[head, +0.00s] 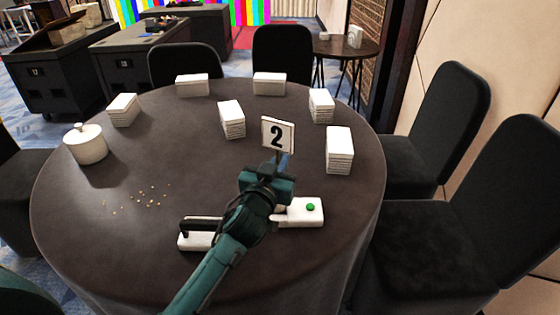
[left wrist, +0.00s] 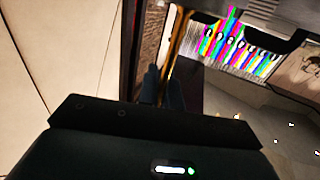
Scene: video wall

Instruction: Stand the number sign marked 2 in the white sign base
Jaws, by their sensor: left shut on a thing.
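The number sign marked 2 (head: 277,134) is a small white plate with a black 2 and dark edge, roughly upright above the round table. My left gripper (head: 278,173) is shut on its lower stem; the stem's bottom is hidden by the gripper. A white block with a green dot (head: 311,210) lies on the table just right of and below the gripper, partly hidden by it. A white piece with a black bar (head: 193,240) shows left of my arm. I cannot tell which is the sign base, or whether they join. The left wrist view shows no clear sign.
The dark round table (head: 150,240) carries several white stacks, such as one right of the sign (head: 339,150), and a white lidded pot (head: 86,144). Small crumbs (head: 150,197) lie at left. Black chairs (head: 448,125) surround the table. The left-front tabletop is clear.

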